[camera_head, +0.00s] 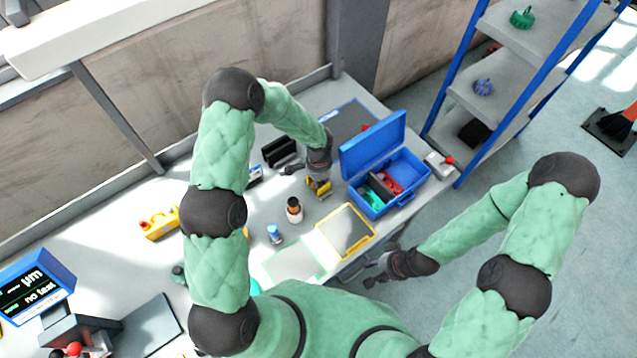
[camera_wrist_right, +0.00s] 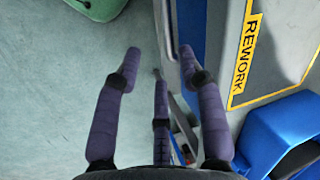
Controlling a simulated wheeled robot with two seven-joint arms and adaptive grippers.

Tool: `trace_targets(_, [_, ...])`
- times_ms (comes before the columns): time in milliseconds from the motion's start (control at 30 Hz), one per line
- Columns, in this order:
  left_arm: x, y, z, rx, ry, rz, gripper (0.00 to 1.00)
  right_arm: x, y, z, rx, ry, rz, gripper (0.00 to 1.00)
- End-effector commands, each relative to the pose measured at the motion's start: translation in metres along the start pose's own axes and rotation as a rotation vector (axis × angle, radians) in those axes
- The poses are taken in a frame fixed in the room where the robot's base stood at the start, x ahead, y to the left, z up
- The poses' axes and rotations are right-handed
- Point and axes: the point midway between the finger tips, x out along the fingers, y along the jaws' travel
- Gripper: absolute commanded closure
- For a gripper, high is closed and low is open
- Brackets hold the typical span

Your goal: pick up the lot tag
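I cannot make out for certain which thing is the lot tag. My left gripper (camera_head: 305,174) is over the bench, beside a small yellow and dark object (camera_head: 319,189). Its fingers are small and partly hidden, so I cannot tell whether they are open or whether they touch that object. My right gripper (camera_head: 377,274) is off the bench's front edge, low and empty. In the right wrist view its fingers (camera_wrist_right: 158,75) are spread apart with nothing between them.
A blue open case (camera_head: 375,208) with red and green parts stands at the bench's right end. A yellow-framed mat (camera_head: 345,232) lies in front. A dark-capped bottle (camera_head: 294,210) and a blue-topped container (camera_head: 274,234) stand left of it. Shelves (camera_head: 515,110) rise at the right.

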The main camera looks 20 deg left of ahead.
Motion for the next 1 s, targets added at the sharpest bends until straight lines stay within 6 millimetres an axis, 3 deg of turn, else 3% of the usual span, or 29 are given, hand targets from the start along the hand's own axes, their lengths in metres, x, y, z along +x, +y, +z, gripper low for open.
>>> trace_targets(33, [0.0,0.0,0.0,0.0,0.0,0.0,0.8,0.0,0.0,0.0,0.0,0.0,0.0,0.6])
trace_targets(100, [0.0,0.0,0.0,0.0,0.0,0.0,1.0,0.0,0.0,0.0,0.0,0.0,0.0,0.6])
trace_targets(567, [-0.004,0.0,0.0,0.0,0.0,0.0,1.0,-0.001,0.0,0.0,0.0,0.0,0.0,0.6])
trace_targets(1000, [-0.076,0.0,-0.001,0.001,0.003,-0.003,1.0,-0.009,-0.003,0.0,0.0,0.0,0.0,0.6])
